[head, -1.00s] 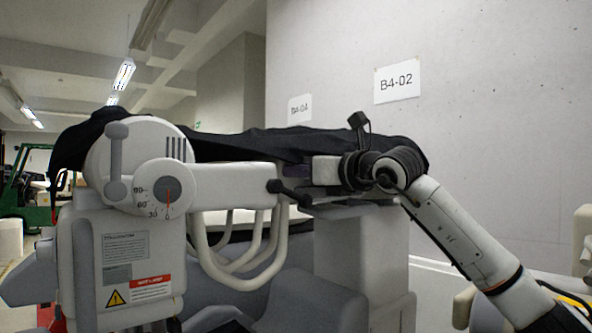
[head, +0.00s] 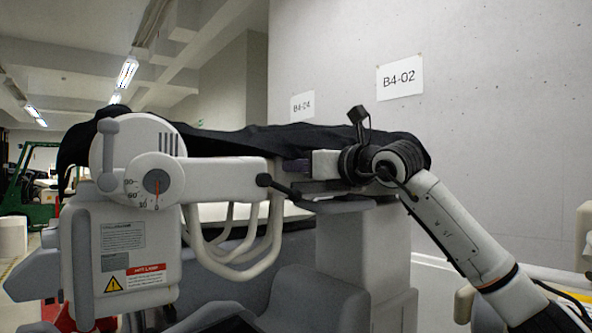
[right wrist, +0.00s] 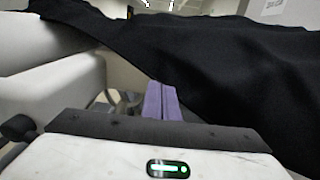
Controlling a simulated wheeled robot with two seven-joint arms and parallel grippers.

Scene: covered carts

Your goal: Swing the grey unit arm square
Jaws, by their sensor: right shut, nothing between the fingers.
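The grey unit (head: 122,258) stands at the left in the head view, with a round dial (head: 156,182) whose orange pointer aims roughly straight up and down. Its pale arm (head: 220,178) reaches right to a dark handle knob and bar (head: 264,180). My right gripper (head: 297,165) is shut and empty, just past the arm's right end and pointing left. In the right wrist view its purple fingers (right wrist: 160,100) lie together beside the black cover, with the pale arm (right wrist: 58,88) at left. Whether they touch the arm is unclear. My left gripper is out of view.
A black cover (head: 250,140) drapes behind the arm. Pale hoses (head: 235,262) hang under it. A grey-white column (head: 360,245) stands below my right wrist. A green forklift (head: 35,185) is far left. A concrete wall with signs closes the back right.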

